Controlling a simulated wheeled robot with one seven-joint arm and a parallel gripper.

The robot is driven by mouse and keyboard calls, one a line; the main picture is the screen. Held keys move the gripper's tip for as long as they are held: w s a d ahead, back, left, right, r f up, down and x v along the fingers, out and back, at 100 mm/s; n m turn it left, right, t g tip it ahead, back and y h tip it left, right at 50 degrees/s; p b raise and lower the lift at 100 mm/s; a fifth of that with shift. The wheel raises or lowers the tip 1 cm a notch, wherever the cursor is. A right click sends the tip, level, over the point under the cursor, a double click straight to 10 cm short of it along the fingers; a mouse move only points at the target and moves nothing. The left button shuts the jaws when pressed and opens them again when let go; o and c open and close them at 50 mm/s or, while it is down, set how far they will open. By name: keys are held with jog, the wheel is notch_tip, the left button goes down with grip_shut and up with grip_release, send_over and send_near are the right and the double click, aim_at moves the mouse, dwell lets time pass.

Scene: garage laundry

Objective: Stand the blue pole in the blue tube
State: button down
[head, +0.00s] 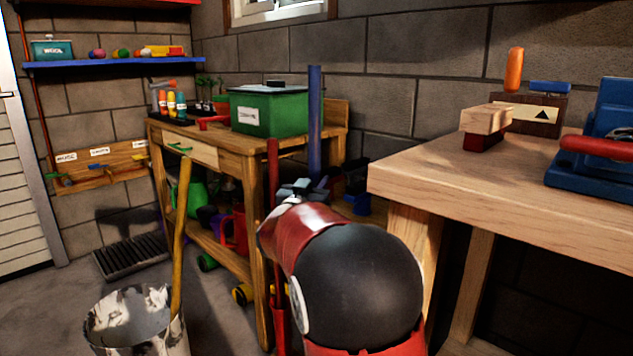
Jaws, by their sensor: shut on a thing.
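The blue pole (315,120) is upright near the middle of the head view, its top above the green box. Its lower end is hidden behind my gripper and arm. My gripper (305,187) is shut on the pole, low on its visible part. My own arm covers much of the gripper. I cannot make out the blue tube; the area below the gripper is hidden by my arm.
A red pole (272,180) stands just left of my gripper. A wooden bench (212,138) with a green box (268,110) is behind. A workbench (480,190) is close on the right. A bucket (130,320) holding a yellow pole (181,220) stands front left.

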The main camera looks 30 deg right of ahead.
jog(key=shift+f+b, duration=1.75)
jog(key=shift+f, duration=0.85)
notch_tip(320, 180, down, 12)
jog(key=b, duration=0.2)
jog(key=shift+r, duration=0.25)
jog(key=c, duration=1.1)
grip_release()
jog(key=shift+c, duration=0.2)
jog(key=shift+a, duration=0.1)
jog(key=v, duration=0.7)
jog(key=shift+s+a, duration=0.25)
jog(key=shift+s, duration=0.05)
